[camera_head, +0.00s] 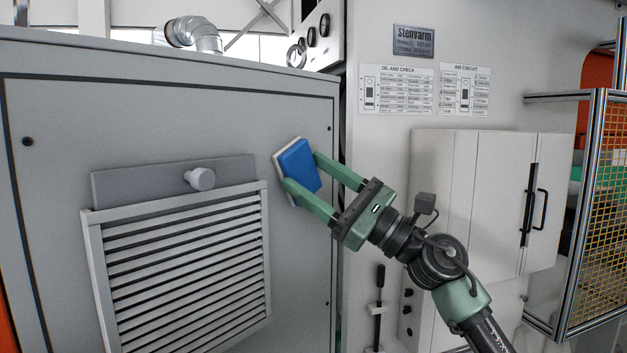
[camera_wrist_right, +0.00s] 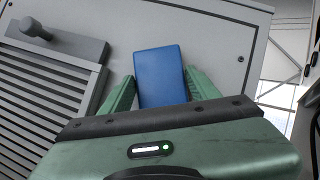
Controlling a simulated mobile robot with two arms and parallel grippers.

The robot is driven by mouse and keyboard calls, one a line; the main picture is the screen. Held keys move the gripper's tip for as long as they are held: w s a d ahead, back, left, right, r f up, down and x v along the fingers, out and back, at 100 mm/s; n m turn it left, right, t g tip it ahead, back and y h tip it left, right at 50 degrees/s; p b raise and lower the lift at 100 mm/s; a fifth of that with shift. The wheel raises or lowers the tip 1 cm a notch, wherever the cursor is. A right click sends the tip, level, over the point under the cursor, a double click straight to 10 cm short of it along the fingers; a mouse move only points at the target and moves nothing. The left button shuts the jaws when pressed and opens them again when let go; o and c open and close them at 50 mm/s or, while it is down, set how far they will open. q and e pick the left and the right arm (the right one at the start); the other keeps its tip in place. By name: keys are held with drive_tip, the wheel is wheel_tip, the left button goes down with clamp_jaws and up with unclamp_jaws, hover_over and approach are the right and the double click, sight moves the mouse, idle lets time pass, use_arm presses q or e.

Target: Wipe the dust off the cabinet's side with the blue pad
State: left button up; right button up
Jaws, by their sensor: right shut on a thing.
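The blue pad (camera_head: 300,166) has a pale layer on its left side, which faces the cabinet's side. My right gripper (camera_head: 300,172) is shut on the pad, with one green finger at each side of it. The pad also shows between the fingers in the right wrist view (camera_wrist_right: 161,76). The grey cabinet's side (camera_head: 150,110) fills the left of the head view. The pad is at or very close to this panel, right of the vent; I cannot tell whether it touches. I cannot make out dust on the panel. My left gripper is not in view.
A louvred vent (camera_head: 185,265) and a grey knob (camera_head: 201,179) stand out from the panel left of the pad. A white machine with a cabinet door (camera_head: 480,200) stands to the right. A mesh guard (camera_head: 595,200) is at the far right.

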drive_tip(key=shift+w+d+f+b, duration=0.2)
drive_tip(key=shift+w+d+b, duration=0.35)
drive_tip(key=shift+b, duration=0.15)
drive_tip(key=shift+w+d+b, duration=1.4)
drive_tip(key=shift+w+d, duration=0.35)
drive_tip(key=shift+w, duration=0.6)
drive_tip(key=shift+s+a+r+b, duration=0.1)
drive_tip(key=shift+s+a+b, duration=0.3)
drive_tip(key=shift+s+a, duration=0.7)
drive_tip(key=shift+s+a+r+b, duration=0.1)
drive_tip(key=shift+s+a+b, duration=0.25)
drive_tip(key=shift+s+a, duration=0.95)
drive_tip(key=shift+s, duration=0.6)
